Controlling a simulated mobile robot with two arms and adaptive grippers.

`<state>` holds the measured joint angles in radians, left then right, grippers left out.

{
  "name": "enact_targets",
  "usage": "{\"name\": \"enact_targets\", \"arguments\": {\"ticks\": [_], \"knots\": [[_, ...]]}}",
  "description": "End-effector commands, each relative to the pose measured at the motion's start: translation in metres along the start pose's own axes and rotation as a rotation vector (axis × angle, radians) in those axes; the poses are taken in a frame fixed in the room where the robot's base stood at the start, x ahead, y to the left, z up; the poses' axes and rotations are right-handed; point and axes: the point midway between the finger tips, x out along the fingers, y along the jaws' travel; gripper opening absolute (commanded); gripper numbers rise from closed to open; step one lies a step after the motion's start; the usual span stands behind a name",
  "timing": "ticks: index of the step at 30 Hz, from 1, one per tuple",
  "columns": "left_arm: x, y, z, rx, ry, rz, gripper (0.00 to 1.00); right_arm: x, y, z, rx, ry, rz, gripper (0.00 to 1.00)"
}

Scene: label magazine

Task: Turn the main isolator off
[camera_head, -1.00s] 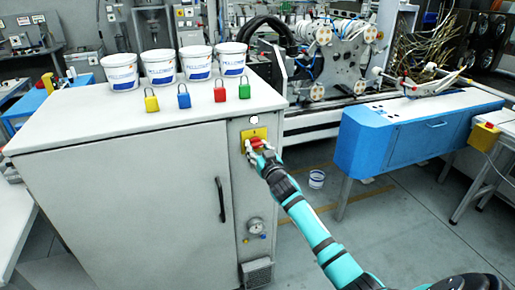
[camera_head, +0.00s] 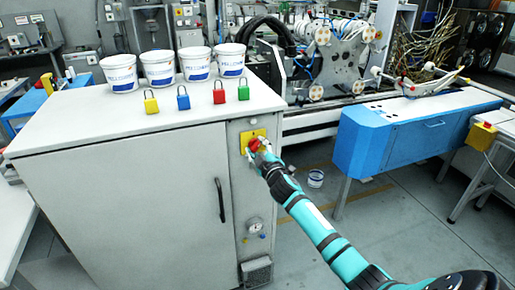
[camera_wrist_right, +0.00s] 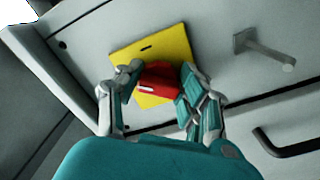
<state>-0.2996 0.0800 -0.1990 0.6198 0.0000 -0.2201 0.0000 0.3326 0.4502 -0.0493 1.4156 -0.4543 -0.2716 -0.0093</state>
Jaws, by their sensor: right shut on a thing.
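The main isolator is a red rotary handle (camera_head: 254,145) on a square yellow plate (camera_head: 246,135), high on the narrow right panel of a grey cabinet (camera_head: 130,200). My right gripper (camera_head: 259,150) is at the handle. In the right wrist view the two fingers (camera_wrist_right: 158,86) are shut on either side of the red handle (camera_wrist_right: 158,78), which has a white mark on it. The yellow plate (camera_wrist_right: 180,45) shows behind, with a small dark slot. The fingers cover part of the handle. My left gripper is not in view.
Several white tubs (camera_head: 159,68) and coloured padlocks (camera_head: 183,98) stand on the cabinet top. A black door handle (camera_head: 220,200) and a gauge (camera_head: 255,225) are on the cabinet front.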

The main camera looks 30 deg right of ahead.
Motion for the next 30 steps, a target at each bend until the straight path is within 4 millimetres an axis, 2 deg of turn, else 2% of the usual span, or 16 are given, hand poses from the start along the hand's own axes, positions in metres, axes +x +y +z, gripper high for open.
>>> {"name": "enact_targets", "arguments": {"ticks": [15,24,30], "knots": [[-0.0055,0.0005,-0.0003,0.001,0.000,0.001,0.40,-0.0002,0.0018,-0.0003,-0.463,-0.001,-0.002,0.07],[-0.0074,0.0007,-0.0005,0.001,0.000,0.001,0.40,-0.0002,0.0022,-0.0009,-0.629,0.000,-0.002,0.07],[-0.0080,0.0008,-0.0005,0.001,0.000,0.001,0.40,-0.0002,0.0024,-0.0008,-0.679,0.000,-0.002,0.07]]}}
